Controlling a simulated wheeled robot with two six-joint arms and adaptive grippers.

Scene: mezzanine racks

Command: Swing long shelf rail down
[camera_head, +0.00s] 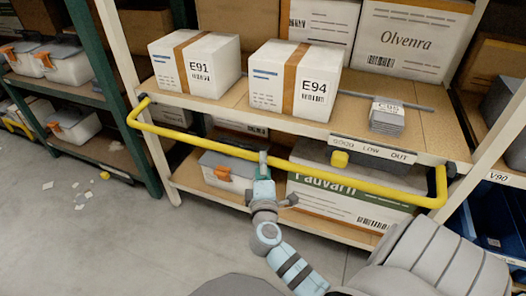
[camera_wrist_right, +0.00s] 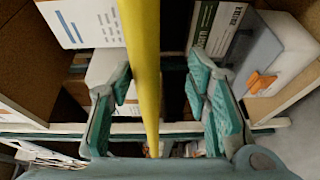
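The long yellow shelf rail (camera_head: 205,143) is a U-shaped bar running across the front of the middle rack. Its ends meet dark pivots at the left post and right post, and its long bar sits out in front of and below the upper shelf edge. My right gripper (camera_head: 263,160) is at the long bar, left of its middle. In the right wrist view the rail (camera_wrist_right: 142,60) passes between the two fingers of the right gripper (camera_wrist_right: 160,90). The fingers are apart, with a clear gap on the right side of the rail. My left gripper is not in view.
Boxes E91 (camera_head: 195,62) and E94 (camera_head: 294,80) and a small grey stack (camera_head: 387,117) stand on the upper shelf (camera_head: 360,135). Behind the rail, a large box (camera_head: 340,205) and a grey bin (camera_head: 225,172) sit below.

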